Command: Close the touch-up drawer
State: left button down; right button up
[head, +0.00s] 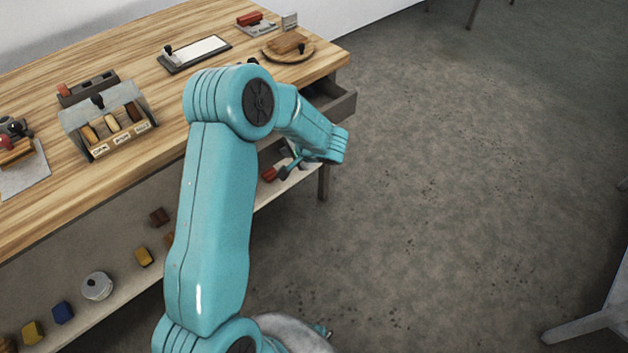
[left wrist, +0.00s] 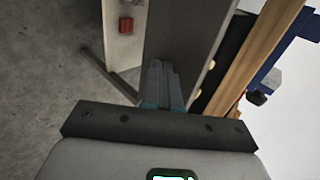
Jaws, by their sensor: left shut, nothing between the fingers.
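The touch-up drawer (head: 343,104) is a grey drawer under the right end of the wooden workbench. It stands pulled out, and my left arm hides part of it. My left gripper (head: 286,171) is below and in front of the bench top, partly hidden by its own arm. In the left wrist view its fingers (left wrist: 160,82) are together and empty. My right gripper is not in view.
The workbench (head: 150,100) carries a sample rack (head: 108,118), a white panel on a dark tray (head: 194,53) and a round board (head: 288,48). A lower shelf (head: 120,285) holds several small blocks and a white tin (head: 97,286).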

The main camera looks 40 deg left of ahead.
pick_arm(q)
jog(key=a+b, duration=0.1)
jog(key=a, duration=0.3)
jog(key=a+b, duration=0.1)
jog(key=a, duration=0.3)
jog(key=w+a+b, duration=0.1)
jog(key=a, duration=0.3)
jog(key=shift+a, duration=0.4)
jog(key=shift+a+r, duration=0.15)
jog(key=shift+a, duration=0.2)
jog(key=shift+a+r, duration=0.1)
jog(key=shift+b, duration=0.3)
